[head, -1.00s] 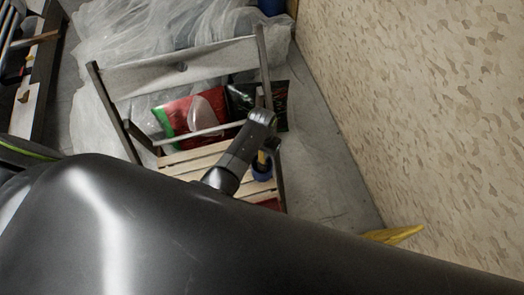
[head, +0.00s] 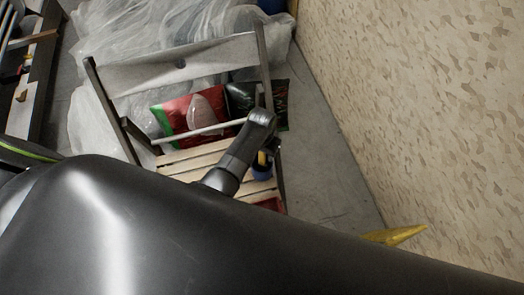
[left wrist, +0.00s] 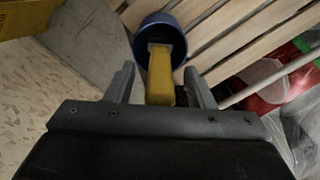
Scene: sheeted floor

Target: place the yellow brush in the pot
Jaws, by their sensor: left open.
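The blue pot (head: 262,173) stands on the slatted seat of a wooden chair (head: 190,158); in the left wrist view the pot (left wrist: 143,40) is open towards me. The yellow brush (left wrist: 160,78) has its far end at the pot's mouth, and its near end lies between my left fingers. A sliver of the brush (head: 262,158) shows in the head view. My left gripper (left wrist: 159,68) is open, with a finger on each side of the brush and visible gaps. In the head view my own wrist hides most of this. My right gripper is not in view.
A patterned wall (head: 430,110) rises close on the right. A red and green bag (head: 185,115) lies behind the seat. Plastic sheeting (head: 130,35) covers the floor behind the chair. A yellow object (head: 397,235) sticks out near the wall. Grey floor (head: 335,180) is clear beside the chair.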

